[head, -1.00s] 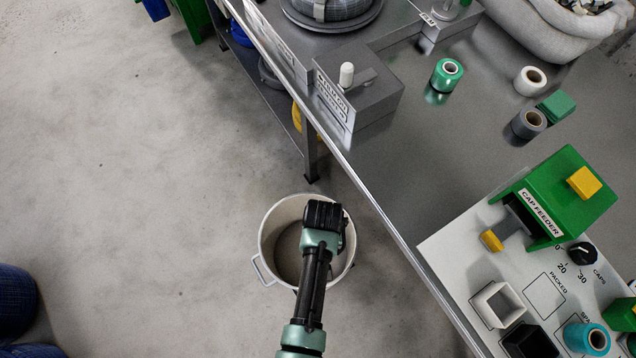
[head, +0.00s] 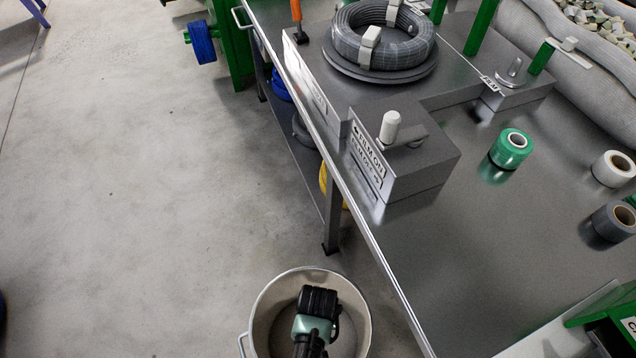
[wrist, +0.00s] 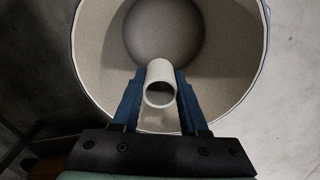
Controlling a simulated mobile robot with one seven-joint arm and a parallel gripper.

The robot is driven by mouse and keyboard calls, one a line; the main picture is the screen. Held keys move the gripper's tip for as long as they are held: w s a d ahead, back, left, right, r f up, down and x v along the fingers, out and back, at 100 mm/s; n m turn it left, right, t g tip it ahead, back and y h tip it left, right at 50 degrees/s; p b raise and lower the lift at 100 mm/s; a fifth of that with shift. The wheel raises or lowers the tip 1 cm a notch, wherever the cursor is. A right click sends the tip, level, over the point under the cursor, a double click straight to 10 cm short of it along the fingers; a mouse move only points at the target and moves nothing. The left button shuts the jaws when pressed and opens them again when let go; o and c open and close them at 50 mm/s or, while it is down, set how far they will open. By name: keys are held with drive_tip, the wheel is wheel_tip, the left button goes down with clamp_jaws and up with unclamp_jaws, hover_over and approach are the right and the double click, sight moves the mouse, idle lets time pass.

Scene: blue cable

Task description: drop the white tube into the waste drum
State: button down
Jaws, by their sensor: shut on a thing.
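The white tube (wrist: 161,72) is held between the two blue fingers of my gripper (wrist: 160,82) in the wrist view, its open end facing the camera. My gripper is shut on it. The waste drum (wrist: 93,50) is a round pale bin that lies open beyond the tube, and the tube shows against its inside. In the head view the drum (head: 268,302) stands on the floor at the bottom, with my gripper (head: 318,300) over its mouth. The tube and fingertips are hidden there by my wrist. How high the tube is over the drum cannot be told.
A grey steel bench (head: 470,215) runs along the right of the drum, its edge close to the rim. On it are a coil of grey cable (head: 385,40), a green roll (head: 512,148) and a white roll (head: 613,168). The floor (head: 130,200) to the left is clear.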

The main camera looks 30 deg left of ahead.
wheel_tip(320, 180, down, 4)
drive_tip(key=b, duration=0.3)
drive_tip(key=shift+r, duration=0.15)
drive_tip(key=shift+c, duration=1.8)
unclamp_jaws()
wheel_tip(320, 180, up, 13)
drive_tip(key=p, duration=0.6)
